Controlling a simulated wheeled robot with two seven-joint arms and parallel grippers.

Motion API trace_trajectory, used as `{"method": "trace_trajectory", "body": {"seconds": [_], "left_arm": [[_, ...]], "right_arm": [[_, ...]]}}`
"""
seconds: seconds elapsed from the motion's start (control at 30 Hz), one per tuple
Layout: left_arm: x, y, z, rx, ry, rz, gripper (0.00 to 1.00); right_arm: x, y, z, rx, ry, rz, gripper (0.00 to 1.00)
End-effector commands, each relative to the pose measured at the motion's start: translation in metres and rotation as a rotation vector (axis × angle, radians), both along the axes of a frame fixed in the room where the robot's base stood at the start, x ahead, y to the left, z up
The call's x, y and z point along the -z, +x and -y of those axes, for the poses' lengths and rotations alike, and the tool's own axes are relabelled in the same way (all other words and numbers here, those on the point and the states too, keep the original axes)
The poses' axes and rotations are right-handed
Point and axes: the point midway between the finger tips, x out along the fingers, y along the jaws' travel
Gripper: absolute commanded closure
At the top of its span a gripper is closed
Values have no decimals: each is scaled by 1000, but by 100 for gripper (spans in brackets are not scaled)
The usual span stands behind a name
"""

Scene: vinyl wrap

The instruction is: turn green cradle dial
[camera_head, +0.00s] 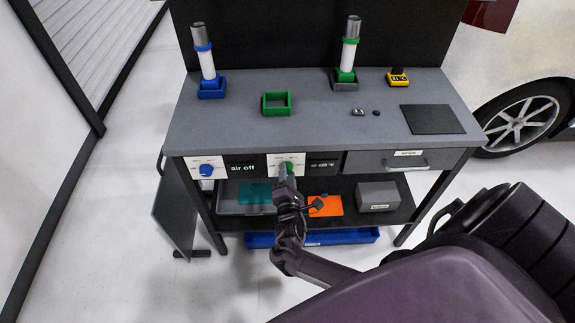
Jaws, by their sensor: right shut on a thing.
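The green dial (288,167) is on a white plate (272,160) on the front of the workbench. My right gripper (285,178) is at the dial, shut on it, and covers much of it. The green cradle (345,77) stands on the bench top and holds an upright white and metal tool with a green band (349,50). A display beside the dial (322,164) shows small text, partly too small to read. My left gripper is not in view.
A blue dial (206,170) sits left by an "air off" display (243,168). A blue cradle (211,90), an empty green square frame (277,104), a yellow device (397,77) and a dark pad (432,119) are on top. A handled drawer (400,161) is right.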

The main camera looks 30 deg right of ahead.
Motion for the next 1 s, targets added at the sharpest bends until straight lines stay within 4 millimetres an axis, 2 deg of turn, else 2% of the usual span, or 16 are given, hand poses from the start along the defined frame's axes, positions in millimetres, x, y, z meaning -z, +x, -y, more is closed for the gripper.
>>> {"method": "trace_trajectory", "body": {"seconds": [0.1,0.13,0.27,0.63,1.0], "left_arm": [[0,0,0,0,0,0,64],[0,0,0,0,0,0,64],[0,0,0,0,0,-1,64],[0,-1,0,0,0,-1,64],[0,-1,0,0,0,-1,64]], "right_arm": [[-2,1,1,0,-3,3,86],[-2,1,1,0,-3,3,59],[-1,1,1,1,-2,2,42],[0,-5,-3,-1,0,0,42],[1,-55,-34,-1,1,0,42]]}}
